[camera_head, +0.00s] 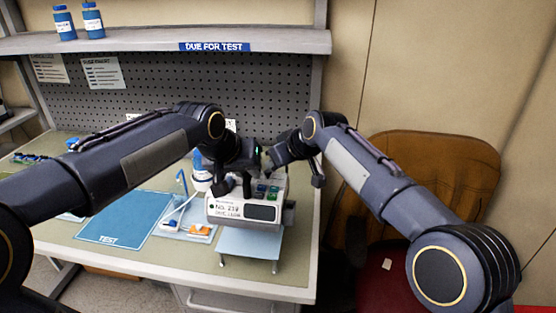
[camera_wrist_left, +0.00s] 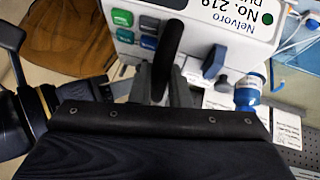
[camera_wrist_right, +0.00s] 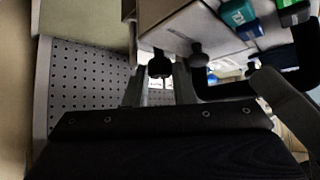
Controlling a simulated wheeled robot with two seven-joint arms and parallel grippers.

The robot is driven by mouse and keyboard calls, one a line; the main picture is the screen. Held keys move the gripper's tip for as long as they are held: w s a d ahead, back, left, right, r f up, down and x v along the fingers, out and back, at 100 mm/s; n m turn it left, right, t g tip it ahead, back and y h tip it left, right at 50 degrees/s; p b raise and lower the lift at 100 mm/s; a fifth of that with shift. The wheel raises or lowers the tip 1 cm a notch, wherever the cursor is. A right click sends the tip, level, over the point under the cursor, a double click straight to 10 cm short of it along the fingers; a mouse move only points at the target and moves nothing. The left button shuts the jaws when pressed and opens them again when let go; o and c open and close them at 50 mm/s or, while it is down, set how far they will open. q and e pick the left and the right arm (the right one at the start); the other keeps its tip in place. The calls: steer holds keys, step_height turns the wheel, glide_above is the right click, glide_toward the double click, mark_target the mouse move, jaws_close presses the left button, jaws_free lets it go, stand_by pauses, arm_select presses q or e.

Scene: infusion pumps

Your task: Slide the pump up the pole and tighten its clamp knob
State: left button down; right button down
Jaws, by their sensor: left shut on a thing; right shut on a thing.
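The pump (camera_head: 242,211), a pale box labelled No. 219, is at the bench's front right. My left gripper (camera_head: 245,170) is shut on its black carry handle (camera_wrist_left: 172,48); the left wrist view shows the pump's white front (camera_wrist_left: 235,22) and coloured buttons beside the handle. My right gripper (camera_head: 268,165) is at the pump's back right side. In the right wrist view its fingers (camera_wrist_right: 158,88) are shut on a black knob (camera_wrist_right: 160,66), next to the pump's housing (camera_wrist_right: 195,28). I cannot make out the pole clearly; the arms and pump hide that area.
A blue TEST mat (camera_head: 125,218) lies left of the pump. A shelf (camera_head: 150,40) is above; a brown chair (camera_head: 430,165) is right.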

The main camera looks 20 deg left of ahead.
steer(key=c, duration=1.5)
jaws_free()
steer(key=v, duration=1.2)
steer(key=shift+w, duration=0.15)
